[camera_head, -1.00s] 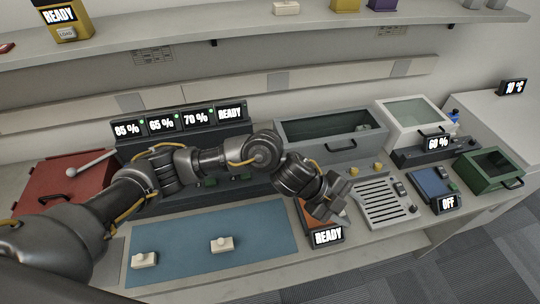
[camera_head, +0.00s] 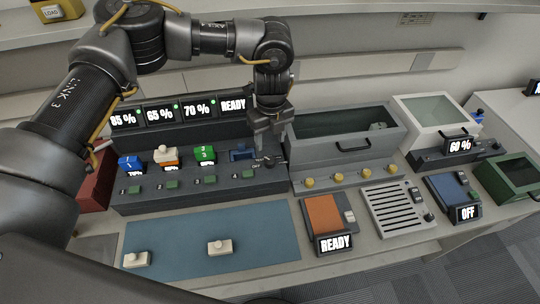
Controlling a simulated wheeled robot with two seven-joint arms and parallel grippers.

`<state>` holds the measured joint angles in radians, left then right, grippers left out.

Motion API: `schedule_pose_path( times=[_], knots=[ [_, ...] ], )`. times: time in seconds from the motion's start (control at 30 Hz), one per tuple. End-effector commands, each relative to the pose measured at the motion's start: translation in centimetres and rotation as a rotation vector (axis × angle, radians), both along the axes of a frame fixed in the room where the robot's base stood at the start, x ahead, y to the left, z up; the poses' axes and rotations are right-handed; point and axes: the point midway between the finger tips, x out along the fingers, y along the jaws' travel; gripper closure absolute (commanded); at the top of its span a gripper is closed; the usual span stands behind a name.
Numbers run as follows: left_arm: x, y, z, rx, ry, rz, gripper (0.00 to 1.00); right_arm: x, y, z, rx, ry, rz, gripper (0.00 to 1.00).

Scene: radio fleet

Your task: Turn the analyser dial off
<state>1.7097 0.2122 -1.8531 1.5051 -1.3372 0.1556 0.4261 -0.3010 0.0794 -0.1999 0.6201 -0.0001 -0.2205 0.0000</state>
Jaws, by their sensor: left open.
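No label in the camera_head view names the analyser, so I cannot tell which unit bears its dial. An orange-topped unit (camera_head: 323,215) at the front centre has a READY screen (camera_head: 333,243). A blue-topped unit (camera_head: 446,187) at the right has an OFF screen (camera_head: 468,213). Any dials on these units are too small to read. My left gripper (camera_head: 268,152) is open and points down at the right end of the dark charging rack (camera_head: 200,190). It is close to a small dark part there; contact cannot be told. My right gripper is not in view.
The rack holds several coloured radios, including a green one (camera_head: 204,155), under percentage screens. A grey open-topped bin (camera_head: 350,145) stands right of my left gripper. A slotted grey unit (camera_head: 397,208) sits between the orange and blue units. A blue mat (camera_head: 170,240) lies in front, mostly clear.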

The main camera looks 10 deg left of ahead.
Motion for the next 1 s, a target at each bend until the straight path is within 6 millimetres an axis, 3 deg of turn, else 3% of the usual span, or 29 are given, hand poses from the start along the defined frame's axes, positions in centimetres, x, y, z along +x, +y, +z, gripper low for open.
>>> schedule_pose_path(
  times=[0.3, 0.5, 0.87, 1.0],
  knots=[
    [-0.2, 0.2, -5.7, -0.001, 0.002, 0.002, 0.48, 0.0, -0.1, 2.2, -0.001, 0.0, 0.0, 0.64],
    [-0.1, 0.2, -8.0, -0.001, 0.001, 0.003, 0.48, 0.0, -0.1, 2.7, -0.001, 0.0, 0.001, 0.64],
    [-0.1, 0.2, -8.7, -0.002, -0.001, 0.003, 0.48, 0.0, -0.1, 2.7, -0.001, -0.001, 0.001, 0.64],
    [-0.1, 0.2, -8.7, -0.002, -0.001, 0.003, 0.63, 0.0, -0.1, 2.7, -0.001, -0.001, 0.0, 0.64]
  ],
)
